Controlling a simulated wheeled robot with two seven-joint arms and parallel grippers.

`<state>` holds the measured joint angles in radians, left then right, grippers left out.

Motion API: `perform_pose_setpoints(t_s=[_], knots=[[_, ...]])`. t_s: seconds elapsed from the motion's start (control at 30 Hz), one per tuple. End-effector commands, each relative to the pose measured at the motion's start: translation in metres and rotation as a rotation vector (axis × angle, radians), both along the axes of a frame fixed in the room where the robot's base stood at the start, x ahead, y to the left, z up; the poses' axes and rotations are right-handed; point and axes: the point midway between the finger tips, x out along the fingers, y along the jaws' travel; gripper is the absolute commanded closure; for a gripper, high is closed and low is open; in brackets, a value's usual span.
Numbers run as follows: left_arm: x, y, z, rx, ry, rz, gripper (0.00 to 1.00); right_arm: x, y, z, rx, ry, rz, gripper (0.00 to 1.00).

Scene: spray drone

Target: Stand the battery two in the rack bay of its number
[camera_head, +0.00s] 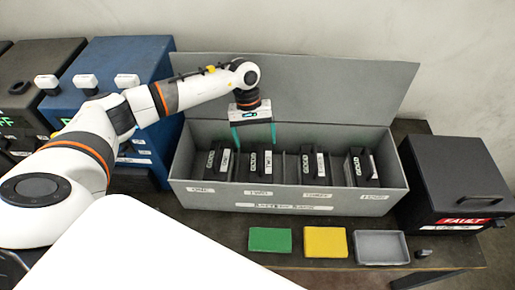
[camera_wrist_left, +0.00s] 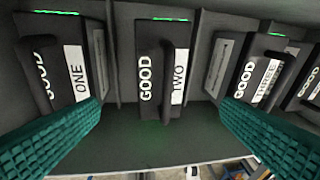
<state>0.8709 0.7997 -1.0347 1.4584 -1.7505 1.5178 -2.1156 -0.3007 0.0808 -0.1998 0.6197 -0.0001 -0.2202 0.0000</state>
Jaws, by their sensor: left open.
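A grey rack (camera_head: 290,200) with an open lid stands on the table, with labelled bays along its front. Black battery two (camera_head: 252,166), marked GOOD and TWO, stands in the bay behind the label TWO. It also shows in the middle of the left wrist view (camera_wrist_left: 150,95), handle up. My left gripper (camera_head: 253,138) is open and empty above battery two. In the left wrist view its green fingers (camera_wrist_left: 162,130) are wide apart on either side of the battery, not touching it. My right gripper is not in view.
Battery one (camera_head: 219,161), battery three (camera_head: 314,167) and a fourth battery (camera_head: 361,168) stand in the other bays. Green (camera_head: 270,240), yellow (camera_head: 325,242) and grey (camera_head: 381,247) trays lie in front. A black FAULT box (camera_head: 455,180) is at right; a blue case (camera_head: 120,60) is at left.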

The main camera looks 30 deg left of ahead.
Motion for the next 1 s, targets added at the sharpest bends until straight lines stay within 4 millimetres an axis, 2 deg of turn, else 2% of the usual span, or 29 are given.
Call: perform_pose_setpoints(t_s=[0.1,0.27,1.0], knots=[[0.003,0.004,0.019,-0.001,-0.002,-0.001,0.13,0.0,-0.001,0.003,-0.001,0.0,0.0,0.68],[0.004,0.007,0.03,0.0,0.0,0.0,0.13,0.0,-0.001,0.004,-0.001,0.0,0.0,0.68],[0.004,0.007,0.031,0.0,0.001,0.0,0.13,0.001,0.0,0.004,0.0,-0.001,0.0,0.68]])
